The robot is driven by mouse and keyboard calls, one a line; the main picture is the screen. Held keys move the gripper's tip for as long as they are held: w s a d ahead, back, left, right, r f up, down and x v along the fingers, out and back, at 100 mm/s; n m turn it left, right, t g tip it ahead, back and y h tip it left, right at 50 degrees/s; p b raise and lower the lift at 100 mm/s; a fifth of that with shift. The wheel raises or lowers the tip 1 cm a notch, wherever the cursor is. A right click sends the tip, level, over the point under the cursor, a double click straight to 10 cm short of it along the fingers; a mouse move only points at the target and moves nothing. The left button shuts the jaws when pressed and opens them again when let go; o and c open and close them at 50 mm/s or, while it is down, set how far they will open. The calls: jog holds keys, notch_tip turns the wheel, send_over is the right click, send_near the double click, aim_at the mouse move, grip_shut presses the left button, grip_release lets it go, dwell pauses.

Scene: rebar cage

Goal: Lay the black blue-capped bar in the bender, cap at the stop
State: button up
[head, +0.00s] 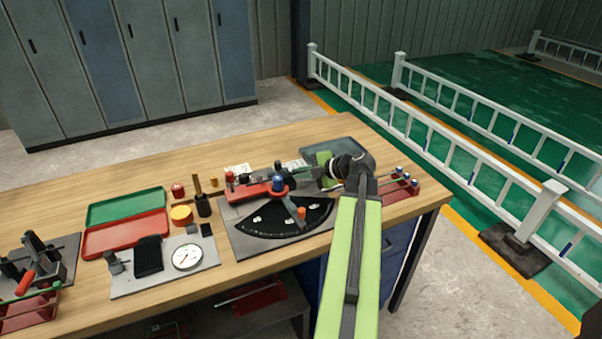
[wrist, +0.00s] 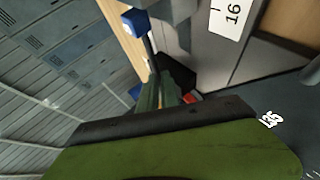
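The bender (head: 245,232) lies on the bench with a black fan-shaped scale, a red arm (head: 250,191) and an orange-ended lever (head: 301,213). A blue cylinder (head: 278,183) shows over the red arm. My gripper (head: 322,173) is over the bender's right rear part. In the wrist view my fingers (wrist: 163,92) are close together, and a dark rod with a blue cap (wrist: 135,20) runs toward their tips. I cannot tell whether the rod is between the fingers or behind them. The cap's relation to the stop is not clear.
A red rack (head: 402,189) with several blue-capped pieces stands at the right. A grey tray (head: 350,146) is behind my gripper. Left of the bender are a dial gauge (head: 187,257), red tray (head: 125,234) and green tray (head: 125,206). Bare bench remains along the back.

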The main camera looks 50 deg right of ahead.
jog(key=p+v, duration=0.8)
jog(key=v, duration=0.9)
jog(key=shift+s+p, duration=0.15)
jog(key=shift+p, duration=0.15)
jog(key=shift+r, duration=0.2)
notch_tip(320, 180, up, 6)
jog(key=p, duration=0.6)
jog(key=shift+f, duration=0.1)
